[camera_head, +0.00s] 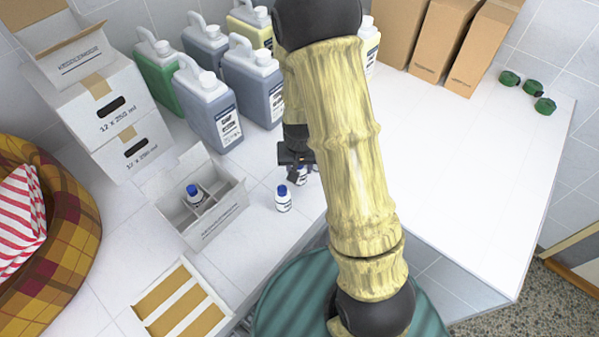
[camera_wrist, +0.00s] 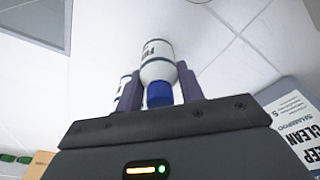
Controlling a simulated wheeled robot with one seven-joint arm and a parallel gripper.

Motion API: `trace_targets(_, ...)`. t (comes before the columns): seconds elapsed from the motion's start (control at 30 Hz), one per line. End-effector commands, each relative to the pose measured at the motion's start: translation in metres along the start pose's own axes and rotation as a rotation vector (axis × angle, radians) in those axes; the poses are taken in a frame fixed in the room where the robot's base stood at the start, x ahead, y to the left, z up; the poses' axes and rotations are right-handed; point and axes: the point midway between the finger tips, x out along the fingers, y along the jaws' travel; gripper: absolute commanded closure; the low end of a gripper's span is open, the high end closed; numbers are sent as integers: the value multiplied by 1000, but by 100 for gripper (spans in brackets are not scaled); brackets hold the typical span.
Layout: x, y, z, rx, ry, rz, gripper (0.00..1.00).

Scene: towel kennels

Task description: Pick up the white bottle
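Three small white bottles with blue caps show in the head view. One white bottle (camera_head: 283,199) stands on the white counter, and one white bottle (camera_head: 195,194) is in a divided open carton (camera_head: 216,222). The third, a white bottle (camera_head: 301,176), is under my gripper (camera_head: 296,163), partly hidden by it. In the wrist view this white bottle (camera_wrist: 158,62) lies between the two fingers of my gripper (camera_wrist: 160,80), its blue cap toward the palm. The fingers are close to its sides; I cannot tell whether they press on it. Another white bottle (camera_wrist: 124,88) is partly behind the left finger.
Several large jugs (camera_head: 208,105) stand behind my gripper. Stacked white boxes (camera_head: 115,120), a plaid basket (camera_head: 85,215) and a tray with tan strips (camera_head: 180,305) are left. Brown cartons (camera_head: 482,45) and green items (camera_head: 510,78) are at the back right. The right counter is clear.

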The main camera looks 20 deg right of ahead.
Motion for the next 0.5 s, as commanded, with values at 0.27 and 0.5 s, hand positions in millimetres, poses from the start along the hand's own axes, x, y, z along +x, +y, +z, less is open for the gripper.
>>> trace_targets(0.27,-1,0,0,0,1,0,87)
trace_targets(0.5,-14,0,-3,-1,5,0,87)
